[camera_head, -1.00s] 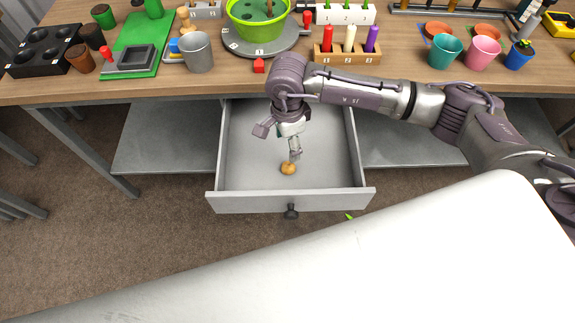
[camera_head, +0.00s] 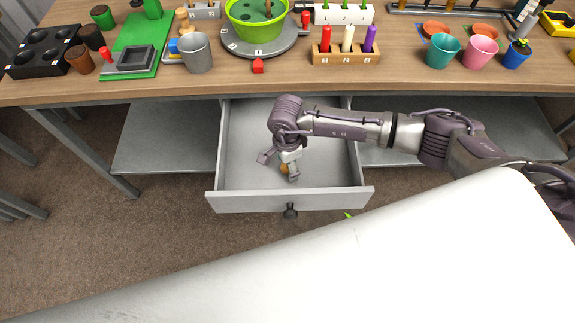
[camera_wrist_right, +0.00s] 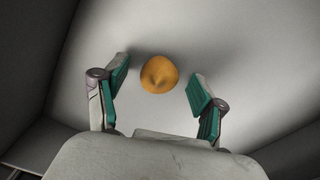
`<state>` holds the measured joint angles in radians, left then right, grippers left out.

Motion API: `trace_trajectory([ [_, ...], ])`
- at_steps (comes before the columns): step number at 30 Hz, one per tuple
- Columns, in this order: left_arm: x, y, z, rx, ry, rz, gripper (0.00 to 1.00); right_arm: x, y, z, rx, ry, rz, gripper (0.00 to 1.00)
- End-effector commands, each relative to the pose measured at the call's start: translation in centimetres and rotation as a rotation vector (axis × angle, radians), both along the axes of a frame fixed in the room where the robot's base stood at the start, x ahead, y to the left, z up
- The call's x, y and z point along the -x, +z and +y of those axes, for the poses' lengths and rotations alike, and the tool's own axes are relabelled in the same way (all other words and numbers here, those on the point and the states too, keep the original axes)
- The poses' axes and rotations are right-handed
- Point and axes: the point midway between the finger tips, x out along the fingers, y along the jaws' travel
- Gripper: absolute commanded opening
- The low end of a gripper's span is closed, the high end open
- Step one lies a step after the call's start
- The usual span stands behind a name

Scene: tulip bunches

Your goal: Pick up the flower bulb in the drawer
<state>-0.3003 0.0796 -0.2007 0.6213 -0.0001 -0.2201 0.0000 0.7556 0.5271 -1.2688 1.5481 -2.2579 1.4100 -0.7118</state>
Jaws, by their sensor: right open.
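The flower bulb (camera_wrist_right: 159,75) is round and orange-brown and lies on the floor of the open drawer. In the head view the bulb (camera_head: 284,168) is partly hidden behind my right gripper (camera_head: 291,174). In the right wrist view my right gripper (camera_wrist_right: 157,88) is open, with green-padded fingers on either side of the bulb's near side. The bulb sits between and slightly beyond the fingertips; no contact shows. The drawer (camera_head: 240,201) is pulled out below the table. My left gripper is not in view.
The wooden table (camera_head: 130,92) stands over the drawer, with a grey cup (camera_head: 198,53), a green pot (camera_head: 256,28) and a block of coloured pegs (camera_head: 346,57) near its front. The drawer's walls surround the gripper. The drawer floor around the bulb is clear.

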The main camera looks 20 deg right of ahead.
Motion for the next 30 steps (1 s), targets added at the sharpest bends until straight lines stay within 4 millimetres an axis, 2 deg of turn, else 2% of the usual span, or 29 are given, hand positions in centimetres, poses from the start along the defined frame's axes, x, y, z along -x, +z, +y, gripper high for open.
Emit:
trace_trajectory([
  [2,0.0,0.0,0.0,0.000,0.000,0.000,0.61,0.0,0.0,0.0,0.000,0.000,0.000,0.66],
  [11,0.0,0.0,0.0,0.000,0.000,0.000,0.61,0.0,0.0,0.0,0.000,0.000,0.000,0.17],
  [22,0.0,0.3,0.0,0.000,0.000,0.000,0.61,0.0,0.5,0.0,0.000,0.000,0.000,0.16],
  [26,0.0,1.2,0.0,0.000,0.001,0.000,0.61,0.0,1.8,0.0,0.000,0.001,0.000,0.16],
  [30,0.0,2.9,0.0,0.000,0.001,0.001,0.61,0.0,4.2,0.0,0.001,0.001,-0.001,0.16],
])
